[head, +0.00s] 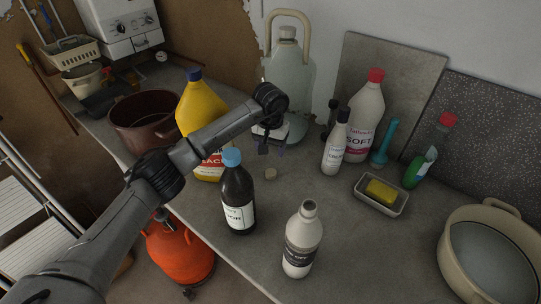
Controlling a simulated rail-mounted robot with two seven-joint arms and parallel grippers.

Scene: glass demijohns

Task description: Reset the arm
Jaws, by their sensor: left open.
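My left arm comes in from the lower left and reaches over the counter. My left gripper (271,146) is open and points down in front of the large glass demijohn (289,80), which has a grey cap and a tan handle. I see nothing held between its fingers. Part of the demijohn's lower body is hidden behind the gripper. The arm also hides part of a yellow bottle (201,101) with a blue cap. My right gripper is not in view.
A dark bottle (237,200) with a blue cap and an open white bottle (302,240) stand near the front edge. A white red-capped bottle (366,110), a sponge dish (401,205) and a beige pot (450,262) are right. A brown pot (128,128) is left.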

